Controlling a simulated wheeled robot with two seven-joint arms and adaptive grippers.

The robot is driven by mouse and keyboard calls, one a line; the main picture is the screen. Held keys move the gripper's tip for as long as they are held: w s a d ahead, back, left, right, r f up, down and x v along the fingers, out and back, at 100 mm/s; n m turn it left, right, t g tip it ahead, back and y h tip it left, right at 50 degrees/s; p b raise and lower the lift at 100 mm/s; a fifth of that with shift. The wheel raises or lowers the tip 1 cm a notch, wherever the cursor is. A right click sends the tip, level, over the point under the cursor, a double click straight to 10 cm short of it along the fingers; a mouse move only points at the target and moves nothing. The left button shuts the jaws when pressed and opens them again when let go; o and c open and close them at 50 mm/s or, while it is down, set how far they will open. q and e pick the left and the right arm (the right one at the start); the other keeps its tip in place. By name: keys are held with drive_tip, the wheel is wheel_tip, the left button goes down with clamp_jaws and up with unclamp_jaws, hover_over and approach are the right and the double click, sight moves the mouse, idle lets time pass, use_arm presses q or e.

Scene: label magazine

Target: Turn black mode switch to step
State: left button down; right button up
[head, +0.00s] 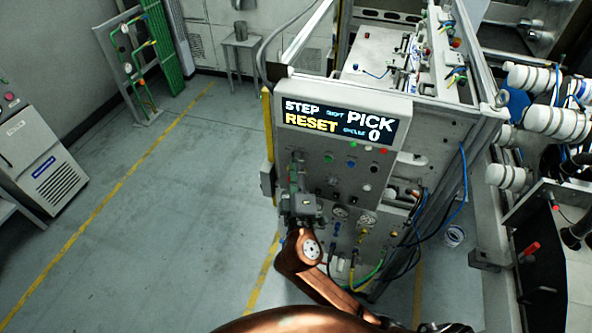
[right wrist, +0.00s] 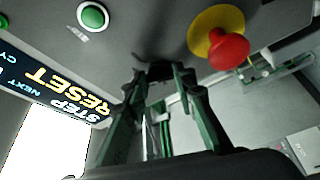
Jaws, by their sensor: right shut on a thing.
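The control panel (head: 328,143) stands upright on the machine in the head view. Its display (head: 337,122) reads STEP, RESET, PICK and 0. My right gripper (head: 297,163) is at the panel's left part, below the display. In the right wrist view its green fingers (right wrist: 168,78) are closed on the black mode switch (right wrist: 160,69), of which only a dark bit shows between the tips. The switch's pointing direction cannot be told. In the head view the gripper hides the switch.
A red mushroom button (right wrist: 229,51) on a yellow ring sits close beside the fingers in the right wrist view. A green button (right wrist: 92,17) is on the panel's other side. Hoses (head: 376,273) hang low on the machine. The floor (head: 170,190) at left is clear.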

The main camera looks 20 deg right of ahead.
drive_tip(key=shift+f, duration=0.1)
idle(0.4)
drive_tip(key=o, duration=1.1)
drive_tip(key=shift+o, duration=0.2)
drive_tip(key=shift+s+a, duration=0.1)
drive_tip(key=shift+s, duration=0.1)
drive_tip(key=v, duration=1.1)
drive_tip(key=shift+s, duration=0.35)
drive_tip(key=shift+f, duration=0.2)
